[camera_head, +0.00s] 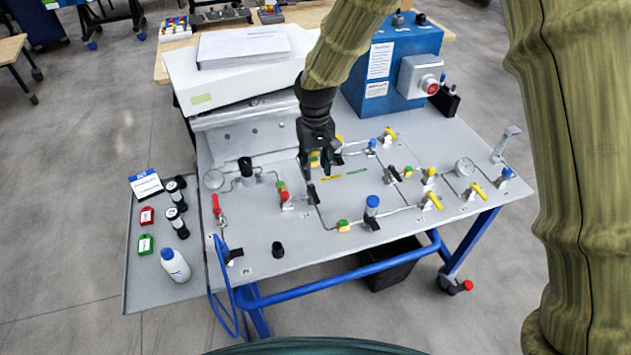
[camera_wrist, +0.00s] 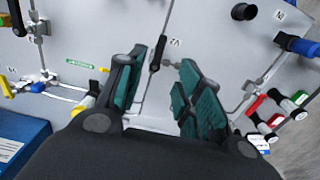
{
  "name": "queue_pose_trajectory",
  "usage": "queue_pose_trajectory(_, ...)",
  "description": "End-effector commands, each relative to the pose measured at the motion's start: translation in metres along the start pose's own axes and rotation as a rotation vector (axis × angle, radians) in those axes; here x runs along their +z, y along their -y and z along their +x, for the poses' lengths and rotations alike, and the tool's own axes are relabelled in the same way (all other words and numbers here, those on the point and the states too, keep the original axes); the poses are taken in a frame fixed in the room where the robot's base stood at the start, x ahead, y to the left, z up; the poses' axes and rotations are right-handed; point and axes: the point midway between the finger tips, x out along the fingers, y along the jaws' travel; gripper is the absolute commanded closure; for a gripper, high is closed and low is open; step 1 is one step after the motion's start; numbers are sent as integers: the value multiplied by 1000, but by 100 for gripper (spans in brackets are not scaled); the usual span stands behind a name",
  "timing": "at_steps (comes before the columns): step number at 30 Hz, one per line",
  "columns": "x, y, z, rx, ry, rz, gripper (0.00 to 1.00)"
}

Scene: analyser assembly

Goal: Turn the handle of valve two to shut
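Valve two's black lever handle (camera_wrist: 157,52) shows in the wrist view beside a "V2" label on the grey panel. The lever lies roughly in line with the thin tube running through the valve. In the head view the handle (camera_head: 312,194) is just in front of my gripper (camera_head: 318,168). In the wrist view my gripper (camera_wrist: 160,90) is open, with its two green-padded fingers apart and nothing held. The lever appears beyond the gap between the fingers; I see no contact. In the head view my fingers partly hide the panel behind the valve.
A red and green valve (camera_head: 283,195) stands left of valve two. A blue-topped fitting (camera_head: 372,206) and several yellow-handled valves stand to the right. A black knob (camera_head: 278,249) is near the front edge. A blue box (camera_head: 395,65) and a white case (camera_head: 235,75) stand behind.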

Motion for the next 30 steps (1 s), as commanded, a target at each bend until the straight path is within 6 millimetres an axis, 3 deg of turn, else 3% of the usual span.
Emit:
queue_pose_trajectory(21,1,0,82,0,2,-1,64)
queue_pose_trajectory(30,0,0,103,0,-1,-1,64)
